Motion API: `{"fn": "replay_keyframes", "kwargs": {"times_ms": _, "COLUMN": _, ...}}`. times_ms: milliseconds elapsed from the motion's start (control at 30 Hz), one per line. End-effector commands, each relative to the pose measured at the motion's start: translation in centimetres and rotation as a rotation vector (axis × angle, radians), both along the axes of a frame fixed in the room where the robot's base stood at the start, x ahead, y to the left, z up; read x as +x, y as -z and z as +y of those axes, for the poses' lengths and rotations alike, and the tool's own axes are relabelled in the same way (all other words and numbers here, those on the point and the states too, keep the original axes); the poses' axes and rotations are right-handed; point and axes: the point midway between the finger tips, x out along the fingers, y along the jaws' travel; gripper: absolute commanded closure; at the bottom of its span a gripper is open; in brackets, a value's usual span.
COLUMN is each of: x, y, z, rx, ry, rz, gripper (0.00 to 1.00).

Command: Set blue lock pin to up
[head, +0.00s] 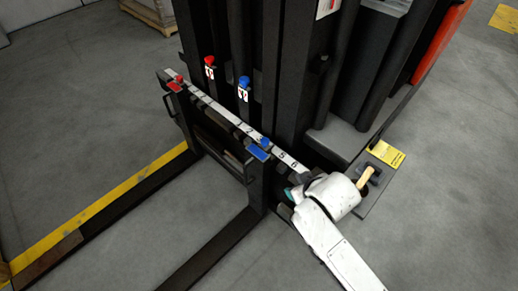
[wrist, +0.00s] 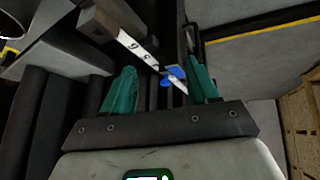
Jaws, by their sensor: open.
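The blue lock pin (head: 265,142) is a small blue knob on the numbered white rail, just above the blue plate (head: 259,154) on the right fork's upright. Blue parts of the pin and plate also show in the wrist view (wrist: 176,73), between the teal fingers and seemingly beyond their tips. I cannot tell clearly whether the pin is up or down. My gripper (wrist: 164,68) is open and empty. In the head view a bit of teal finger (head: 289,193) shows at the rail's right end, to the right of and below the pin; my white wrist hides most of it.
A red knob and red plate (head: 174,87) sit at the rail's left end. Red-topped (head: 209,61) and blue-topped (head: 244,83) handles stand behind the rail. Two dark forks reach forward over grey floor. The dark mast and a ledge with a yellow label (head: 385,153) stand behind.

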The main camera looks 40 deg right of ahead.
Motion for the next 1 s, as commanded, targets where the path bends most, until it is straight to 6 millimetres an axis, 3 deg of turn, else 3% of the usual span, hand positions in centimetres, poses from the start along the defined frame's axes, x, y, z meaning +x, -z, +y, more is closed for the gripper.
{"fn": "replay_keyframes", "kwargs": {"times_ms": 33, "x": 1.4, "y": 2.7, "z": -1.0, "rx": -0.022, "ry": 0.020, "rz": -0.062, "gripper": 0.41}}
{"fn": "replay_keyframes", "kwargs": {"times_ms": 100, "x": 3.3, "y": 3.8, "z": -2.3, "rx": -0.053, "ry": 0.044, "rz": -0.154, "gripper": 0.41}}
{"fn": "replay_keyframes", "kwargs": {"times_ms": 300, "x": 8.0, "y": 6.3, "z": -5.2, "rx": -0.128, "ry": 0.081, "rz": -0.420, "gripper": 0.41}}
{"fn": "replay_keyframes", "kwargs": {"times_ms": 500, "x": 11.9, "y": 8.2, "z": -6.8, "rx": -0.180, "ry": 0.071, "rz": -0.675, "gripper": 0.41}}
{"fn": "replay_keyframes", "kwargs": {"times_ms": 700, "x": 14.2, "y": 9.2, "z": -7.1, "rx": -0.205, "ry": 0.028, "rz": -0.868, "gripper": 0.41}}
{"fn": "replay_keyframes", "kwargs": {"times_ms": 1000, "x": 15.6, "y": 8.9, "z": -7.0, "rx": -0.211, "ry": -0.011, "rz": -0.973, "gripper": 0.41}}
